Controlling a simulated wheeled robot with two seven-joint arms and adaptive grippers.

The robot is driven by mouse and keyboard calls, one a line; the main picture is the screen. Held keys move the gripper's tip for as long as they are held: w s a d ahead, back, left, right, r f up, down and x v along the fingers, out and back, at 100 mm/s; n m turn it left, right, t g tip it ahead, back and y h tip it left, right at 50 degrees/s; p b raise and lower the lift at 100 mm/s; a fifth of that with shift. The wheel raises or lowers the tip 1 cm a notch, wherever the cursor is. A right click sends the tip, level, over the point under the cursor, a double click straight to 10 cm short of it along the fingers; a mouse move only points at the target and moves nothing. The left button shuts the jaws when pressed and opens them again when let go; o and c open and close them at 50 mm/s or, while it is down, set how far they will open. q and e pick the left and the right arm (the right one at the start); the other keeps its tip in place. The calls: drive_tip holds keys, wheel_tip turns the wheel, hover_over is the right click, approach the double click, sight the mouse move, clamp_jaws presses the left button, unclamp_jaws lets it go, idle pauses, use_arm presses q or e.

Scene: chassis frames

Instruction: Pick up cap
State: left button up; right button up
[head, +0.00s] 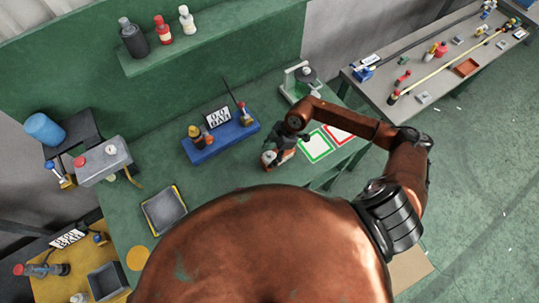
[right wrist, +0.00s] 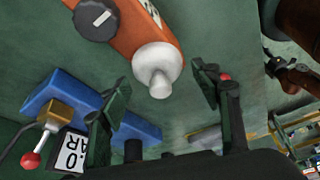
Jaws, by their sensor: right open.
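An orange part (right wrist: 145,22) with a white rounded end (right wrist: 158,68) and a dark round knob (right wrist: 97,18) fills the top of the right wrist view. It stands on the green bench in the head view (head: 270,158). I cannot tell which piece is the cap. My right gripper (head: 284,148) is over this part in the head view, partly covering it. In the right wrist view my right gripper (right wrist: 162,92) has its two fingers apart, with the white end between and beyond them. Nothing is held. My left gripper is not in view.
A blue block (head: 205,150) with a gauge display stands left of the gripper. A green-framed sheet (head: 315,147) and a red-framed sheet (head: 341,133) lie to the right. A grey tray (head: 164,211) is at front left. A shelf holds bottles at the back.

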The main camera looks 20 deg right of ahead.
drive_tip(key=c, duration=1.1)
drive_tip(key=shift+c, duration=0.2)
drive_tip(key=shift+r, duration=0.2)
